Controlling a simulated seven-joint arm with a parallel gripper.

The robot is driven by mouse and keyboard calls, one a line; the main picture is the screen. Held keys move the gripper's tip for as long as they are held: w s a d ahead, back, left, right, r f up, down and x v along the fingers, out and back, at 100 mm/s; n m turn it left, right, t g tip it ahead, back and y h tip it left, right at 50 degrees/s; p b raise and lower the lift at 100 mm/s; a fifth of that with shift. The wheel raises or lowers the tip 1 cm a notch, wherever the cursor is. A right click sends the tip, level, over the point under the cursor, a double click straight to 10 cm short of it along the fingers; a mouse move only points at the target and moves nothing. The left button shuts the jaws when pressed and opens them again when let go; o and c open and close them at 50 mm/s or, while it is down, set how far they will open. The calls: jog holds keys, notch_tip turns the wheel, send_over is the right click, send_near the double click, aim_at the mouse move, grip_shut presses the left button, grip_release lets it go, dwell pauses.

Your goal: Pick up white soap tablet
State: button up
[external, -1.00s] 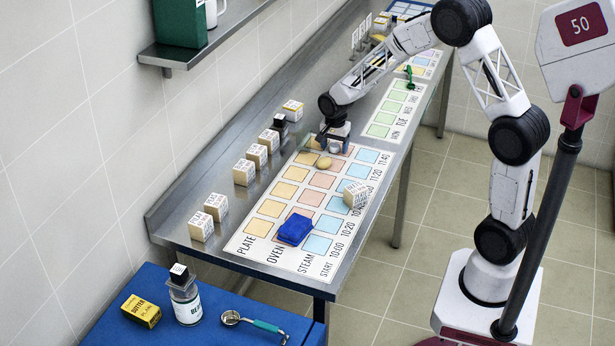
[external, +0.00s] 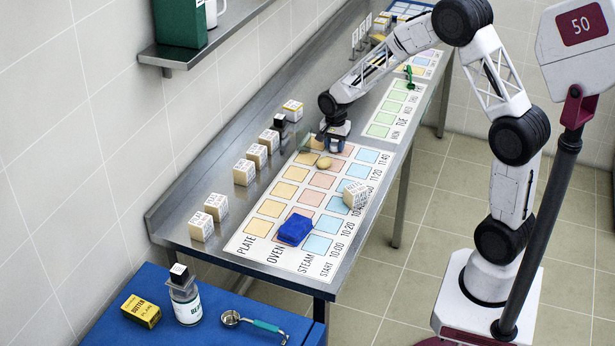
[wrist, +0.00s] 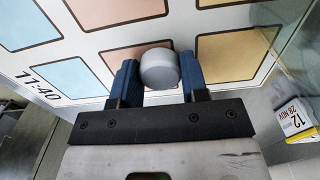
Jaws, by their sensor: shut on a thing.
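A round, pale grey-white tablet (wrist: 160,68) sits between the two blue fingers of my gripper (wrist: 160,84) in the wrist view. The fingers touch it on both sides, and my gripper is shut on it. In the external view my gripper (external: 337,148) points down at the far part of the printed chart sheet (external: 262,246). The tablet is hard to make out there. Whether it touches the sheet or is just above it, I cannot tell.
Several label blocks (external: 244,172) line the wall side. The sheet's near squares are mostly clear.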

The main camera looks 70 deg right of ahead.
aim_at(335, 144)
jog(key=shift+r, duration=0.7)
jog(key=shift+s+r, duration=0.1)
jog(key=shift+r, duration=0.85)
jog(key=s+a, duration=0.2)
jog(key=s, duration=0.3)
jog(key=s+a+r, duration=0.1)
jog(key=s+a, duration=0.1)
jog(key=s, duration=0.2)
jog(key=s+a, duration=0.2)
jog(key=s, duration=0.3)
jog(key=shift+s+r, duration=0.15)
jog(key=shift+s, duration=0.15)
